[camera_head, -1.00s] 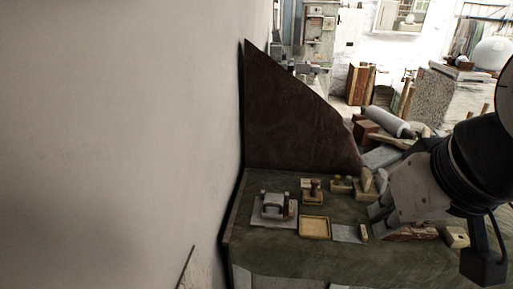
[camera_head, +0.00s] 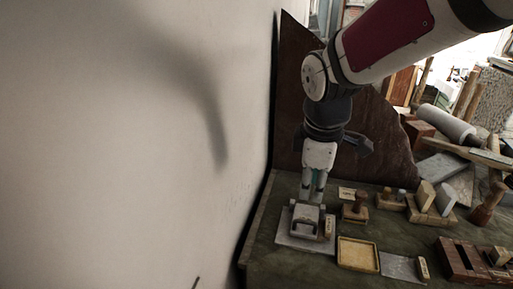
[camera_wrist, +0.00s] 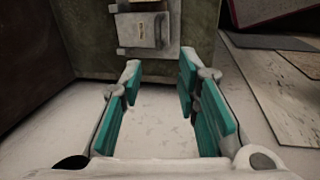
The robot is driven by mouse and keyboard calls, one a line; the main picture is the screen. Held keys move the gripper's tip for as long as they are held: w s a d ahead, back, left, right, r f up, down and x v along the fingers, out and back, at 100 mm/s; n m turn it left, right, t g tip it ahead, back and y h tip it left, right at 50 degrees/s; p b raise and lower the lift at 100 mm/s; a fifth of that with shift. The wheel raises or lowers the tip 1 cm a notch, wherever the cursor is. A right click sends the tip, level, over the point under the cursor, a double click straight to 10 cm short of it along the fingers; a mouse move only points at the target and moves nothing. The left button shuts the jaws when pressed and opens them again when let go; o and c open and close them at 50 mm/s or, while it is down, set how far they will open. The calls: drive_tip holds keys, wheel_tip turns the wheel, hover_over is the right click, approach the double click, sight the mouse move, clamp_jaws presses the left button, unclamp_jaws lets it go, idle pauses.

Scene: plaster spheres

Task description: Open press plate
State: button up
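The press (camera_head: 305,222) is a small grey device with a raised handle-like frame on a flat pale base plate (camera_head: 292,243). It stands at the left front of the green-topped table. My gripper (camera_head: 312,197) points down just behind the press and overlaps its rear edge in the head view; whether they touch cannot be told. In the wrist view, my gripper (camera_wrist: 160,76) has its two teal-padded fingers wide apart with nothing between them. The press also shows there (camera_wrist: 143,32), beyond the fingertips at the top. Its plate appears lowered.
A yellow tray (camera_head: 358,253), a grey sheet (camera_head: 398,267) and a wooden stamp (camera_head: 355,205) lie right of the press. A wooden rack (camera_head: 462,262) is farther right. The wall (camera_head: 130,150) is close on the left, and a dark board (camera_head: 345,150) stands behind the table.

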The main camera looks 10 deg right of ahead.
sight(303, 220)
drive_tip(key=shift+n, duration=0.3)
drive_tip(key=w+f, duration=0.1)
drive_tip(key=f, duration=0.3)
drive_tip(key=w+f, duration=0.1)
drive_tip(key=f, duration=0.4)
drive_tip(key=w+f, duration=0.1)
drive_tip(key=f, duration=0.4)
drive_tip(key=shift+w+d+b, duration=0.1)
drive_tip(key=shift+d+b, duration=0.25)
drive_tip(key=shift+b, duration=0.05)
clamp_jaws()
